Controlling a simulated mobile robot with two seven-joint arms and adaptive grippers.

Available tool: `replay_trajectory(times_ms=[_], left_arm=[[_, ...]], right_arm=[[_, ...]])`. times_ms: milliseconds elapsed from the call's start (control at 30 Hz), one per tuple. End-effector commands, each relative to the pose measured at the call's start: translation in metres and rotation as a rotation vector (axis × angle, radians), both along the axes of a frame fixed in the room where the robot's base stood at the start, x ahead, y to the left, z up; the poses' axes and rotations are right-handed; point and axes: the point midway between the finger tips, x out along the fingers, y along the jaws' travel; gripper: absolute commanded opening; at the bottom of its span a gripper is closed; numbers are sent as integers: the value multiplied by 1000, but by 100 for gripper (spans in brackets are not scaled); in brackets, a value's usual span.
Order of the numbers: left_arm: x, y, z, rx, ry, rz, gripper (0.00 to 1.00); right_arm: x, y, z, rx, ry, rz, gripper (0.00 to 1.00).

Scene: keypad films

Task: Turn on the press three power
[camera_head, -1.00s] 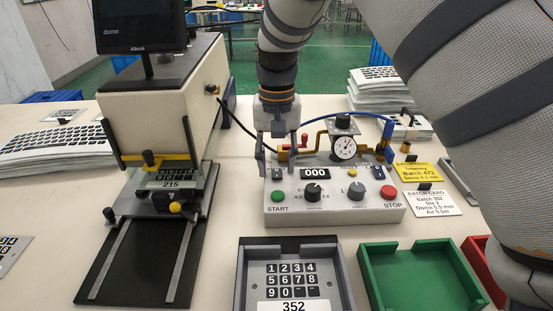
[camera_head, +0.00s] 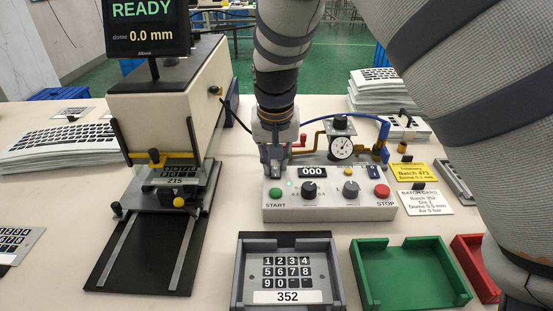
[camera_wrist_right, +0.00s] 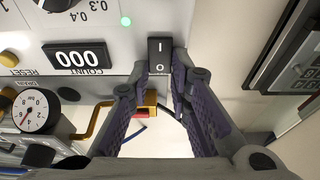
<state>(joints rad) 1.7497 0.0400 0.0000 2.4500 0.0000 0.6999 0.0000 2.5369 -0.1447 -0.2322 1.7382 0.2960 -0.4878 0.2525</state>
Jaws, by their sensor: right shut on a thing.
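The control box (camera_head: 330,208) stands on the table with a green START button (camera_head: 276,193), a red STOP button (camera_head: 382,191), two knobs and a counter at 000. My right gripper (camera_head: 275,170) is at the box's upper left corner. In the right wrist view its fingertips (camera_wrist_right: 161,74) are shut on the black rocker power switch (camera_wrist_right: 160,56), marked I and O. A small green lamp (camera_wrist_right: 126,21) glows beside it. The press (camera_head: 160,100) is at left, and its screen (camera_head: 147,27) reads READY, dome 0.0 mm. My left gripper is out of view.
A gauge (camera_head: 341,148) and red-handled valve with pipes stand behind the box. In front are a grey tray (camera_head: 240,285) holding a 352 keypad, a green tray (camera_head: 362,275) and a red tray (camera_head: 467,258). Batch cards (camera_head: 424,202) lie at right.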

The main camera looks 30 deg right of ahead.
Motion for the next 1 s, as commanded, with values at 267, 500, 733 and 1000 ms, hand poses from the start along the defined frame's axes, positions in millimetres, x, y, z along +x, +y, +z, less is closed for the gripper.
replay_trajectory(times_ms=[267, 500, 733, 1000], left_arm=[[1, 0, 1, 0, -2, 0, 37], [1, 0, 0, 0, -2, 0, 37], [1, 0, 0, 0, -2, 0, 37], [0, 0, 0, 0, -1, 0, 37]], right_arm=[[1, 0, 3, 0, -3, 1, 38], [0, 0, 6, 0, -4, 1, 38], [-11, 8, 60, -1, -9, 2, 38], [-24, 15, 112, 0, -6, 2, 38]])
